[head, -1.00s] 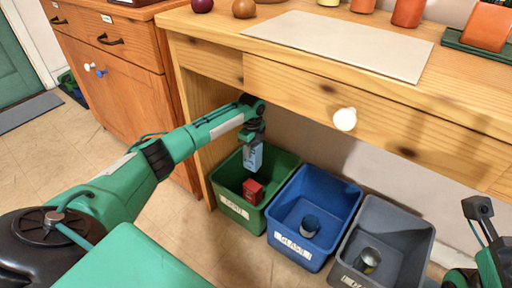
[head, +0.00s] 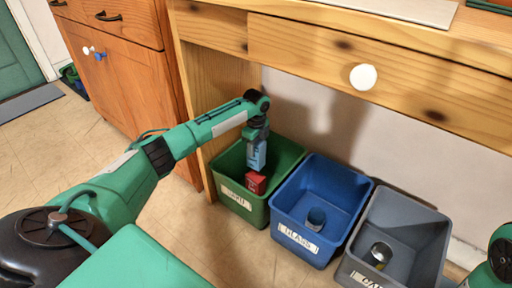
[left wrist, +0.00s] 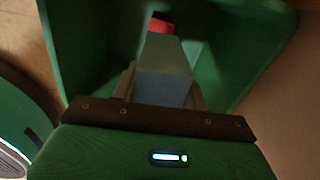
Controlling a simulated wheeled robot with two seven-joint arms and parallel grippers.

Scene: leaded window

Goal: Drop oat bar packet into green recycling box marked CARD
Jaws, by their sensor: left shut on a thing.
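The oat bar packet, a light blue upright carton (head: 257,157), is held in my left gripper (head: 257,142). The gripper points down over the green recycling box (head: 240,207), with the packet's lower end inside the box opening. In the left wrist view the packet (left wrist: 163,75) sits between both fingers, blurred and grey-blue, with the green wall (left wrist: 85,50) around it. The box's white label is too small to read surely. My right gripper is out of view.
A blue box (head: 288,203) labelled GLASS holds a dark blue cylinder (head: 316,218). A grey box (head: 405,222) holds a metal can (head: 379,254). The wooden table's drawer front (head: 300,45) and white knob (head: 363,77) overhang behind the boxes. Bare floor lies in front.

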